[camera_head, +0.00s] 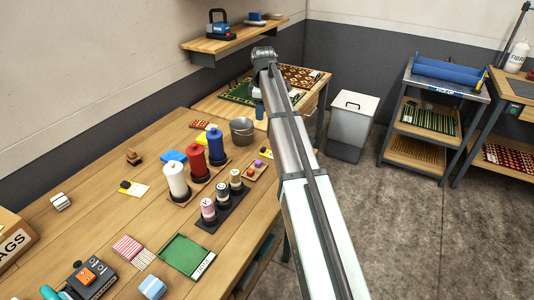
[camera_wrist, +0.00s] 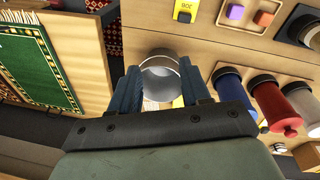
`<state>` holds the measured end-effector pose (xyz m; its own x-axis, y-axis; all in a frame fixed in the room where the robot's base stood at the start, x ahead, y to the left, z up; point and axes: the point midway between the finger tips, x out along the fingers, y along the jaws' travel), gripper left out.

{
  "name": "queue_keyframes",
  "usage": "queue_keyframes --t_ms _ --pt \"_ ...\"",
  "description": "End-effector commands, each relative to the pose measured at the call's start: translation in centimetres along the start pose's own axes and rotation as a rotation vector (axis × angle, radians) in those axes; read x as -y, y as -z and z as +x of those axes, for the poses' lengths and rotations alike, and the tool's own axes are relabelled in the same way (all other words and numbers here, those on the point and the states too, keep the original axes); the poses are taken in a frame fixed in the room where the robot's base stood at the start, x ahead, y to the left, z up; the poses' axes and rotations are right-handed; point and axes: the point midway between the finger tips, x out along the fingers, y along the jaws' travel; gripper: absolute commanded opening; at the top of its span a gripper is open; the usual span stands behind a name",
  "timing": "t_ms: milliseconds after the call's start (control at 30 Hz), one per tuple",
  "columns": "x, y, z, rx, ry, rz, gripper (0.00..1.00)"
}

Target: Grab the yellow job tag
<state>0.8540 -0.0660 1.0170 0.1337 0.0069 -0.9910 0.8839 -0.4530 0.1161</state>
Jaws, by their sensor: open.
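A small yellow job tag (camera_wrist: 186,10) with dark "JOB" lettering lies on the wooden bench, at the top edge of the wrist view and partly cut off. In the head view it is a small yellow patch (camera_head: 267,152) right of the metal bucket. My gripper (camera_wrist: 160,90) is open, its two dark blue fingers spread with nothing held between them. In the wrist view the bucket shows beyond the gap, and the tag is above and right of the fingers. In the head view my gripper (camera_head: 259,112) is small, behind the bucket, and the tag is nearer the camera.
The metal bucket (camera_head: 242,131) stands close to the tag. A small wooden tray (camera_wrist: 250,18) with purple and orange blocks is beside the tag. Thread cones, including a red one (camera_head: 197,162), stand nearby. A yellow card (camera_head: 135,190) lies farther left on the bench.

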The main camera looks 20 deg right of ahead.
Motion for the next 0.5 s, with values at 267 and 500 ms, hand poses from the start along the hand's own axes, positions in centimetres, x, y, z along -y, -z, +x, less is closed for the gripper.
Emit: queue_keyframes --t_ms 267,500 --pt "1.9 -1.1 0.0 0.024 0.071 -0.515 0.47" --pt "2.7 -1.5 -0.1 0.009 0.127 -0.937 0.47"
